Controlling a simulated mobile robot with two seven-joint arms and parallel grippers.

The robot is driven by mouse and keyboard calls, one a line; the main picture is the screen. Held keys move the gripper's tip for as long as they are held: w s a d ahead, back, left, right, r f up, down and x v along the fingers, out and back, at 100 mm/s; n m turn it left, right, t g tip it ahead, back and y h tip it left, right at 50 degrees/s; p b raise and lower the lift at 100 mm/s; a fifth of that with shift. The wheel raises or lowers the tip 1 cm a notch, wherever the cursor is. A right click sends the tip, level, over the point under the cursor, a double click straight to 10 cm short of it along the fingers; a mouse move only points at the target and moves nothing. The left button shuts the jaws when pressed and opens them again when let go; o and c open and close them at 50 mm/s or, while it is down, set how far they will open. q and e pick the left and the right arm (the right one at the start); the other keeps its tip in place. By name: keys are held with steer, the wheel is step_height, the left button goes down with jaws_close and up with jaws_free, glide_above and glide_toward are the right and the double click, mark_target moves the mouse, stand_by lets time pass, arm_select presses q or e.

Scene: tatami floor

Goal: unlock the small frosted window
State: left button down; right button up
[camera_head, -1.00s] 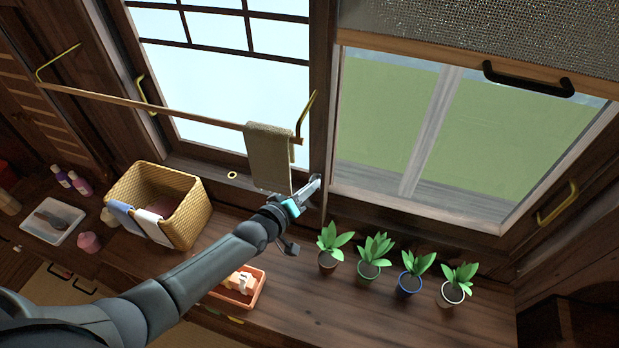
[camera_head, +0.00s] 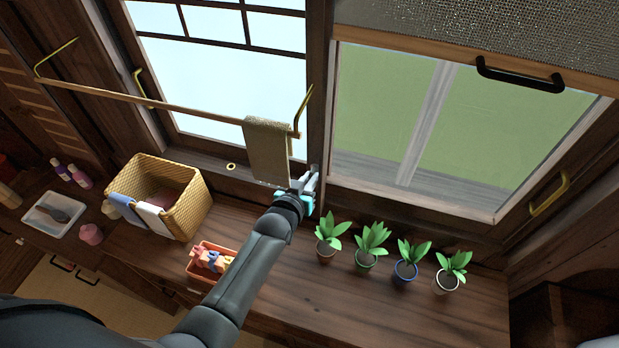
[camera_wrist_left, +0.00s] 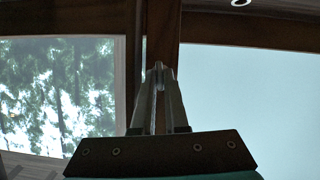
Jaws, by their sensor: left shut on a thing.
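The pale, bright pane of the left window (camera_head: 230,85) stands behind a towel rail in the head view. It also fills the right side of the left wrist view (camera_wrist_left: 250,100). My left gripper (camera_head: 312,178) is at the lower end of the dark post (camera_head: 318,120) between the two windows, just right of the hanging towel. In the left wrist view its fingertips (camera_wrist_left: 158,72) are close together in front of the post, shut on a small part there. The fingers hide most of that part, so its shape and position cannot be told. My right gripper is not in view.
A brown towel (camera_head: 267,150) hangs from the rail (camera_head: 165,108) close to my gripper. Several potted plants (camera_head: 366,262) stand right of my arm. A wicker basket (camera_head: 188,212) and an orange tray of toys (camera_head: 195,277) lie to its left. The counter's right front is clear.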

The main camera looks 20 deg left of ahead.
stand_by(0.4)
arm_select(q)
steer(key=c, duration=0.9)
jaws_free()
steer(key=shift+c, duration=0.2)
steer(key=shift+d, duration=0.15)
